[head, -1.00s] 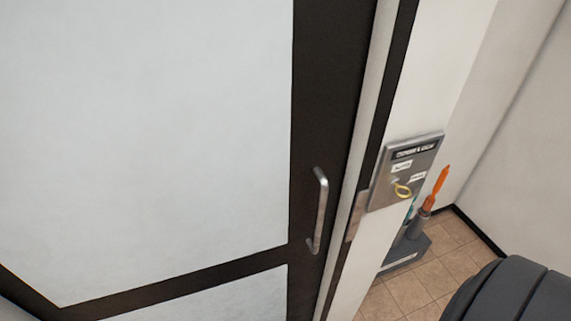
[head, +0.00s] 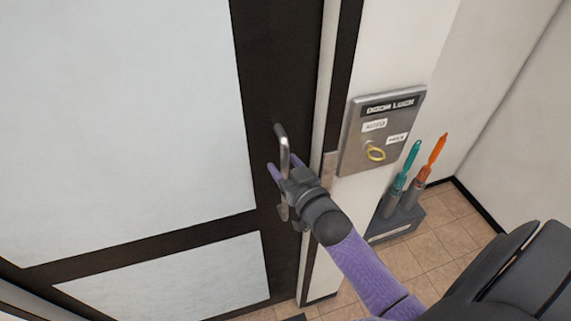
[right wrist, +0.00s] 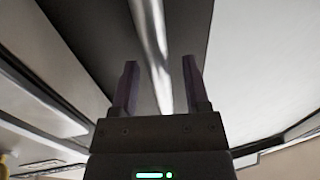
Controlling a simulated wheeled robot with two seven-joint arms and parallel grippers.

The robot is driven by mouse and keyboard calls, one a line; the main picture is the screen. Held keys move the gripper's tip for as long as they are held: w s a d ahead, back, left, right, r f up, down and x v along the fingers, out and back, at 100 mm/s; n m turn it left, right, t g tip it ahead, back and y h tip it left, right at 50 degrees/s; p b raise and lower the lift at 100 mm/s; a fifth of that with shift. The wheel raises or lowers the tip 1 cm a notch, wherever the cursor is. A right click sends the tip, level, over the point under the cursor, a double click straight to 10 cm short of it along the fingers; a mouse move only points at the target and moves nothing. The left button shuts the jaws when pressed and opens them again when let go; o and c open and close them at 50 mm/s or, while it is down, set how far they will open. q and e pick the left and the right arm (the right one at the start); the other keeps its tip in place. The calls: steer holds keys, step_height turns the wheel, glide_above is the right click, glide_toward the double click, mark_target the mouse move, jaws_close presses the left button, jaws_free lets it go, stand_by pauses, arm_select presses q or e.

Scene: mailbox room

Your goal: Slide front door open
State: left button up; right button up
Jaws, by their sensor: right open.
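The front door (head: 120,110) has pale panels in a dark frame and fills the left of the head view. Its vertical metal handle (head: 284,150) sits on the dark right stile. My right gripper (head: 277,172) is at the handle, with its purple fingers open. In the right wrist view, the handle bar (right wrist: 152,50) runs between the two open fingers (right wrist: 160,85). Whether the fingers touch the bar cannot be told. The lower part of the handle is partly hidden behind the gripper. My left gripper is not in view.
Tiled floor is clear at the right.

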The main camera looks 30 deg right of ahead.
steer(key=shift+w, duration=0.25)
jaws_close()
steer(key=shift+f, duration=0.1)
stand_by(1.2)
